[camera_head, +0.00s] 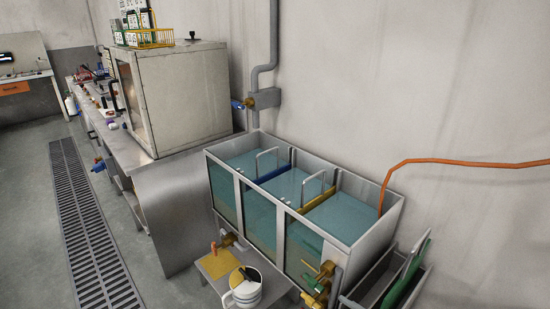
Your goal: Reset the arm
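The task names only the arm. Neither of my arms and neither gripper shows in the head view. I cannot tell how the arms stand or whether anything is held.
A metal tank (248,213) with several water-filled compartments stands against the wall. A small low table (212,268) with a white container (245,292) stands before it. A workbench (170,168) with a boxy cabinet (185,95) is behind. Open floor with a drain grate (85,240) lies left.

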